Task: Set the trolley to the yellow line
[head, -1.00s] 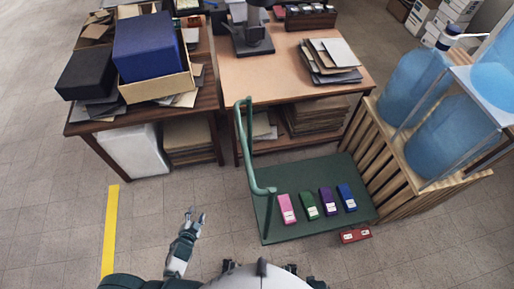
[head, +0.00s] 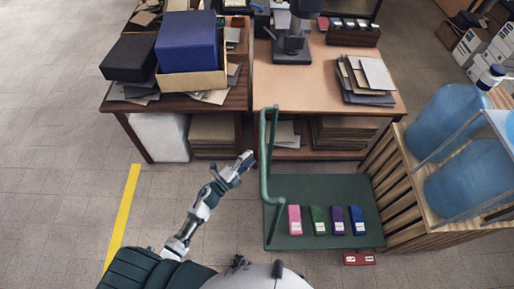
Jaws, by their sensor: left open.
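The trolley is a flat green platform (head: 300,240) with an upright green handle (head: 265,150) on its left side. Pink (head: 294,220), green (head: 319,220), purple (head: 338,221) and blue (head: 357,221) velvet-covered items lie in a row on it. The yellow line (head: 123,217) runs along the floor at the left, well apart from the trolley. My left gripper (head: 246,160) is open and empty, just left of the handle, with a small gap seeming to remain. My right gripper is not in view.
A desk with boxes (head: 178,100) stands at the back left, and another desk (head: 325,95) behind the trolley. A wooden rack with blue water bottles (head: 440,110) stands close to the trolley's right. A red box (head: 359,259) lies at its front edge. Floor between line and trolley is clear.

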